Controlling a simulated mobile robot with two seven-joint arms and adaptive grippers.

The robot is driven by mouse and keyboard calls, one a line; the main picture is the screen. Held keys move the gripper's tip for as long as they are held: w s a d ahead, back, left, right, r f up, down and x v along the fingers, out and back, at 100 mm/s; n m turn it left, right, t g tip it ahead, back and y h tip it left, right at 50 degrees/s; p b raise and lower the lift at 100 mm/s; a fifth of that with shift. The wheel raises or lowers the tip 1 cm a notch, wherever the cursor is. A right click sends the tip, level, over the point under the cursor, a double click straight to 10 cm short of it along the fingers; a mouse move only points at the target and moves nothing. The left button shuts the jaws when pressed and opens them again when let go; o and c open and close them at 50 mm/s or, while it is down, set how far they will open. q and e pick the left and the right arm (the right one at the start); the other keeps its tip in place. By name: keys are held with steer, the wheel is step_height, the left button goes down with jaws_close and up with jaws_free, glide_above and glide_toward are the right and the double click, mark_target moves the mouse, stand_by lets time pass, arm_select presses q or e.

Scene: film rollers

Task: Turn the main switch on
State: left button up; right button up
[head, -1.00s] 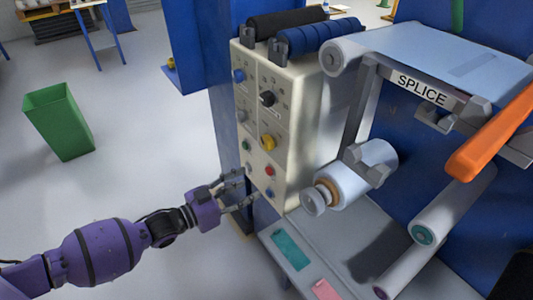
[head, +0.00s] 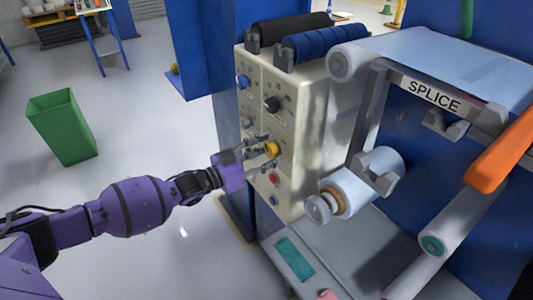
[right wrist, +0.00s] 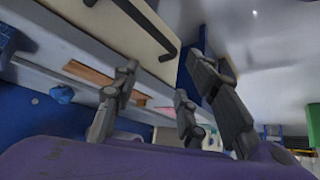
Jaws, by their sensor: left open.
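The beige control panel (head: 268,120) stands on the machine's left side. It carries a blue knob (head: 243,82), a black knob (head: 272,104), a yellow knob (head: 271,149), a red button (head: 274,177) and a blue button (head: 273,200). I cannot read which one is the main switch. My left gripper (head: 264,153) is open at the panel, its fingers on either side of the yellow knob. Whether they touch it I cannot tell. The fingers partly hide the small controls left of it. My right gripper (right wrist: 160,85) shows in the right wrist view, fingers apart and empty.
Black and blue rollers (head: 322,42) lie atop the panel. A white film roll (head: 362,185) and the SPLICE bar (head: 434,94) are to its right. An orange bar (head: 500,150) juts in at right. A green bin (head: 62,127) stands on open floor at left.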

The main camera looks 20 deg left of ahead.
arm_select(q)
steer(key=shift+c, duration=0.5)
steer(key=c, duration=0.9)
steer(key=shift+c, duration=0.2)
